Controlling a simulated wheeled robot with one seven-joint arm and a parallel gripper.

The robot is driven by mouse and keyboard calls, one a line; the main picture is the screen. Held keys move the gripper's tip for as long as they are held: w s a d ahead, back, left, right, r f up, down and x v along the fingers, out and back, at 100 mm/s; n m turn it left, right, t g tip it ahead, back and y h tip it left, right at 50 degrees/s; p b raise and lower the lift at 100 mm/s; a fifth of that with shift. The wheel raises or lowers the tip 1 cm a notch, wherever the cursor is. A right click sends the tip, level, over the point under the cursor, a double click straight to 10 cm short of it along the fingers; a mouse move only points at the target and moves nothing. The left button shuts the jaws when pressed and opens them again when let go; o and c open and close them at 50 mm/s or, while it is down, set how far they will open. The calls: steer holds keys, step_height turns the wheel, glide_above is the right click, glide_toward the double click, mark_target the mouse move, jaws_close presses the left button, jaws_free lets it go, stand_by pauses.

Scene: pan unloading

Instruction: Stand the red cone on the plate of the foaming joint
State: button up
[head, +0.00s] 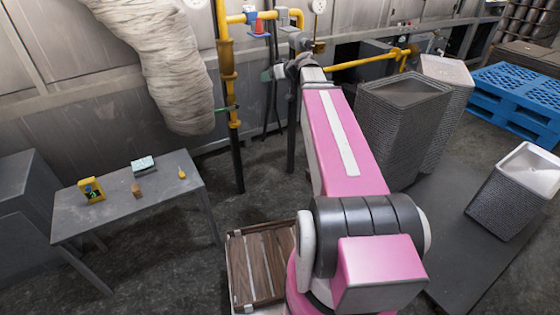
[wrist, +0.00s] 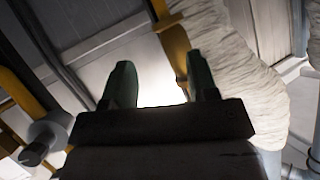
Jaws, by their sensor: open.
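A small red piece (head: 258,27), which may be the red cone, shows by the yellow pipe at the back wall, with blue just above and below it. It is too small to tell its exact shape or what it stands on. I cannot make out which part is the foaming joint or its plate. My gripper (head: 268,75) is at the far end of my pink arm, below and slightly right of the red piece. In the wrist view my gripper (wrist: 159,65) has its two green fingers apart, with nothing between them. No red cone shows in that view.
A grey table (head: 120,210) at left holds a yellow device (head: 91,190), a pale blue box (head: 143,164), a brown block (head: 136,191) and a small yellow piece (head: 182,174). A wrapped duct (head: 170,65) hangs left of the yellow pipe (head: 227,75). Tall grey bins (head: 400,125) stand right.

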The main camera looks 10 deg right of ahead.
steer(key=s+f+m+g+h, duration=0.2)
steer(key=s+f+g+h, duration=0.2)
steer(key=s+f, duration=0.7)
steer(key=s+a+f+m+g+h, duration=0.1)
steer(key=s+f+m+g+h, duration=0.2)
steer(key=s+f, duration=0.9)
step_height(320, 180, down, 5)
steer(key=shift+s+a+f+m+g+h, duration=0.2)
steer(key=shift+a+m+g+h, duration=0.1)
steer(key=shift+g+h, duration=0.65)
